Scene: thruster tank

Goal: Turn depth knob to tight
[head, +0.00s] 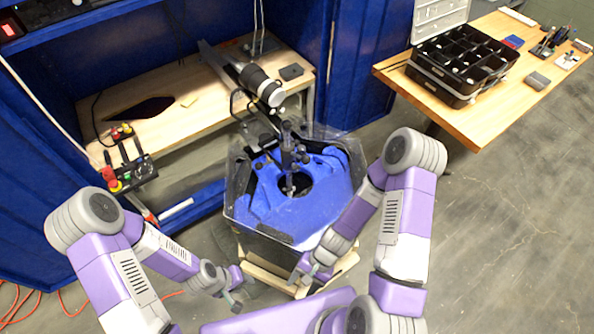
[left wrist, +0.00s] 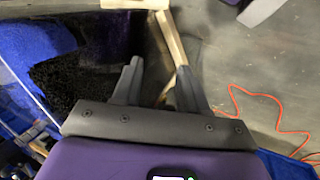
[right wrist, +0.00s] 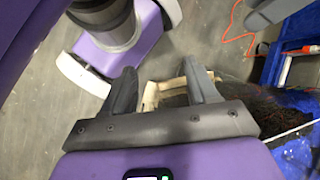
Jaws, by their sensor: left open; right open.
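The tank (head: 343,222) has clear walls and a blue lining (head: 318,208) with a dark round opening. A grey upright mechanism (head: 288,150) stands over that opening, joined to a dark arm with a white and black cylinder (head: 262,87). I cannot make out which part is the depth knob, or its setting. My left gripper (head: 237,294) is open and empty, low in front of the tank; its fingers also show in the left wrist view (left wrist: 160,68). My right gripper (head: 303,274) is open and empty near the tank's front edge, and shows in the right wrist view (right wrist: 158,70).
A wooden bench (head: 160,133) stands behind the tank, inside blue walls. A control box (head: 127,165) with red and yellow buttons is at its left. A wooden table (head: 480,122) at right holds a black compartment case (head: 450,90). An orange cable (head: 70,306) lies on the floor. Floor at right is clear.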

